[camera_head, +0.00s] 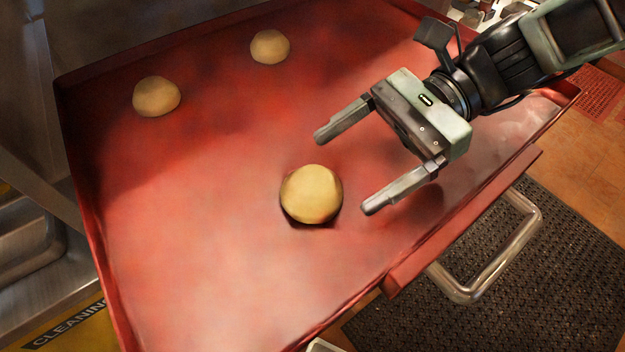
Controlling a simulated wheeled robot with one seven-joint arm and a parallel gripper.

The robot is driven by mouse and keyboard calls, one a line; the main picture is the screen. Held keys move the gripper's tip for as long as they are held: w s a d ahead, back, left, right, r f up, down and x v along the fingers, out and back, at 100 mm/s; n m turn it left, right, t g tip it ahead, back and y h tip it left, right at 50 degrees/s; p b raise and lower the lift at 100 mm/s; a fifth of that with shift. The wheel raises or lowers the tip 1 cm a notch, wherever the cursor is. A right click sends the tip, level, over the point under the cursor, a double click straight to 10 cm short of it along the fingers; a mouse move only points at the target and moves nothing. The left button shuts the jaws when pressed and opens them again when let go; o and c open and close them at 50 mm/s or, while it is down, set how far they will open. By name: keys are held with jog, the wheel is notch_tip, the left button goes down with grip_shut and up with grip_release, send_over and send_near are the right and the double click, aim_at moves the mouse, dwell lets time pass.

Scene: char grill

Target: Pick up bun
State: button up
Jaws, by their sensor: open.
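Three round, pale tan buns lie apart on a red tray. The nearest bun (311,194) is near the middle of the picture. A second bun (270,47) is at the back, and a third bun (156,97) is at the back left. My gripper (342,171) reaches in from the upper right with its two fingers spread and nothing between them. Its fingertips point left, toward the nearest bun, and appear just short of it. I cannot tell exactly how high the fingers are above the tray.
The red tray (190,270) has a low raised rim, and its surface around the buns is clear. A metal handle (490,262) sticks out at the front right. A dark perforated mat (500,310) lies on the floor below. Metal equipment (30,110) stands along the left.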

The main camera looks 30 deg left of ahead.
aim_at(336, 177)
jog(key=p+x, duration=0.1)
jog(key=x, duration=0.3)
jog(key=shift+s+f, duration=0.1)
jog(key=shift+f, duration=0.05)
jog(key=c, duration=1.1)
